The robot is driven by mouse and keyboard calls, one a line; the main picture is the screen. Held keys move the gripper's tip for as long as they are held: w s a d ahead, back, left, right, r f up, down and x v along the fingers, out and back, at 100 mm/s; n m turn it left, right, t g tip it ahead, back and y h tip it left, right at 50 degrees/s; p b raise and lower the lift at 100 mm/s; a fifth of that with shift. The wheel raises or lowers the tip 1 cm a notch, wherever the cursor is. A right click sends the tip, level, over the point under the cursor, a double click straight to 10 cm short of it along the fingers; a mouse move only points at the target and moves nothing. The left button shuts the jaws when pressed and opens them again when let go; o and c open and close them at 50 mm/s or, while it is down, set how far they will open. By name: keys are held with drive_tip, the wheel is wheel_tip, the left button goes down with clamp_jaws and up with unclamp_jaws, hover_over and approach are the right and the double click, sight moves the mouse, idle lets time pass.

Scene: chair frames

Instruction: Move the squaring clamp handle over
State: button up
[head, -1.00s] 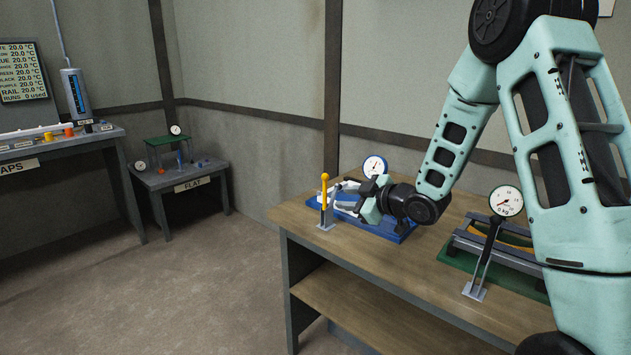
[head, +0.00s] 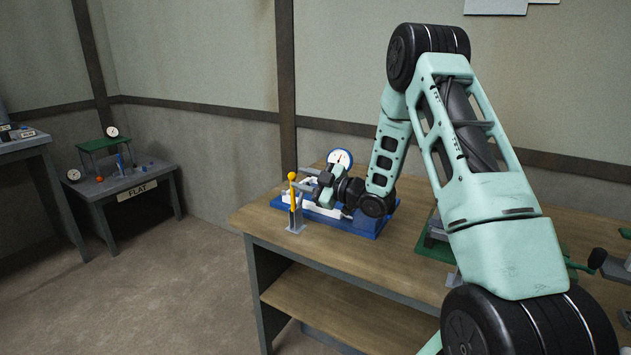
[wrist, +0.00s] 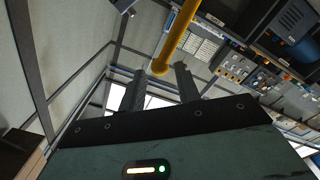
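The squaring clamp handle is a yellow lever (head: 292,190) with a ball top. It stands roughly upright on a grey bracket (head: 296,222) at the front left corner of the blue fixture (head: 368,226). My gripper (head: 306,180) is just right of the lever at its upper part, with its fingers pointing left towards it. In the wrist view the two dark fingers (wrist: 158,80) are spread apart, and the yellow lever (wrist: 180,35) shows beyond and between their tips. I see no contact with it. The arm and gripper hide part of the fixture.
A round dial gauge (head: 340,158) stands behind my gripper on the wooden bench (head: 330,262). A green fixture (head: 432,243) sits to the right, partly behind my arm. The floor left of the bench is clear up to the FLAT table (head: 138,187).

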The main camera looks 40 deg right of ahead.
drive_tip(key=shift+w+a+r, duration=0.1)
drive_tip(key=shift+w+a, duration=0.15)
drive_tip(key=shift+w, duration=0.4)
drive_tip(key=shift+w+a, duration=0.1)
drive_tip(key=shift+w, duration=0.25)
drive_tip(key=shift+c, duration=0.6)
drive_tip(key=c, duration=0.3)
drive_tip(key=shift+c, duration=0.2)
drive_tip(key=shift+s+f, duration=0.1)
drive_tip(key=shift+f, duration=0.1)
drive_tip(key=shift+s+a+f+b, duration=0.15)
drive_tip(key=shift+s+a+b, duration=0.2)
drive_tip(key=shift+a, duration=0.4)
drive_tip(key=shift+s+a+f+b, duration=0.15)
drive_tip(key=shift+s+a+b, duration=0.15)
drive_tip(key=shift+a, duration=0.4)
drive_tip(key=shift+c, duration=0.2)
